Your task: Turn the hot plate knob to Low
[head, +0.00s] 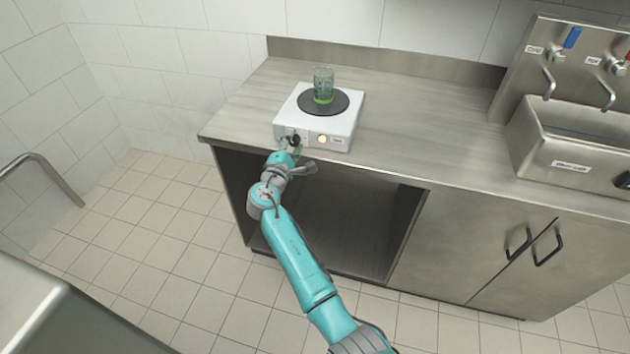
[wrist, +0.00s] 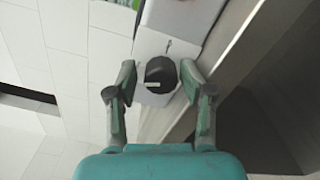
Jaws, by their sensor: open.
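The hot plate (head: 346,122) is a white box with a dark round plate on top, standing near the front edge of the steel counter. Its black knob (wrist: 160,75) shows in the wrist view on the white front panel, with a pale line across it. My gripper (wrist: 158,76) is open, with one finger on each side of the knob. I cannot tell whether the fingers touch it. In the head view my gripper (head: 292,142) is at the left of the hot plate's front and mostly covers the knob. An orange light (head: 322,139) glows beside it. The knob's setting is not readable.
A glass cup (head: 323,82) with a green band at its base stands on the hot plate. A steel sink (head: 575,135) with taps is at the right. The counter (head: 430,130) between them is clear. Below are an open recess and cabinet doors (head: 500,250).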

